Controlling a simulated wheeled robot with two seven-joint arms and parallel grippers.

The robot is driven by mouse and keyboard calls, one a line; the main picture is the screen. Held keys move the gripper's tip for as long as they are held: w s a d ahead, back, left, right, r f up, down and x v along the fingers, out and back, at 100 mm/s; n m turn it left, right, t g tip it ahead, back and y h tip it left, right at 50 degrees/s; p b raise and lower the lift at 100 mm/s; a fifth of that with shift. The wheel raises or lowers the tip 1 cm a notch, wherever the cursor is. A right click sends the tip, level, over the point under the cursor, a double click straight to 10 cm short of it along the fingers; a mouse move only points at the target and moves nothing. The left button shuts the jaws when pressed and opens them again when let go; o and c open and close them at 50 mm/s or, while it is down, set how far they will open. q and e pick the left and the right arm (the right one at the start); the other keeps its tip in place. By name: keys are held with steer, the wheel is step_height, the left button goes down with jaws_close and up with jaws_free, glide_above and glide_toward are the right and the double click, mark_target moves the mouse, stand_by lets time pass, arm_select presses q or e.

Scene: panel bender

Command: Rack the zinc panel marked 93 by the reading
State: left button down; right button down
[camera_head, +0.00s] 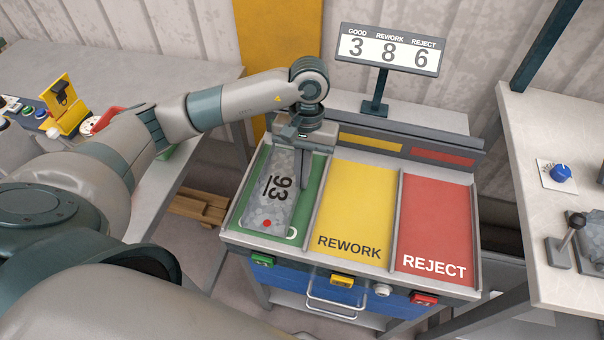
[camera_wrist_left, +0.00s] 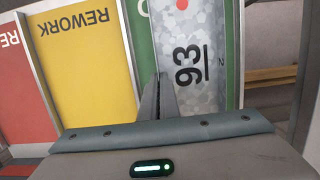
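The grey mottled zinc panel (camera_head: 268,195), marked with an underlined 93 and a red dot, lies along the green lane (camera_head: 241,208) at the left of the rack. It covers most of that lane's label; only its last letter shows. The panel also shows in the left wrist view (camera_wrist_left: 205,95). My left gripper (camera_head: 304,182) points down at the panel's right long edge. In the left wrist view its fingers (camera_wrist_left: 158,97) are close together at that edge, seemingly shut on it; the contact is partly hidden. My right gripper is out of view.
The yellow REWORK lane (camera_head: 355,205) and red REJECT lane (camera_head: 434,225) are empty. A counter sign (camera_head: 390,50) reads GOOD 3, REWORK 8, REJECT 6. Raised dividers separate the lanes. A bench (camera_head: 535,130) with a blue knob (camera_head: 561,172) stands right.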

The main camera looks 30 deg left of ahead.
arm_select(q)
steer(key=shift+a+f, duration=0.15)
steer(key=shift+f, duration=0.3)
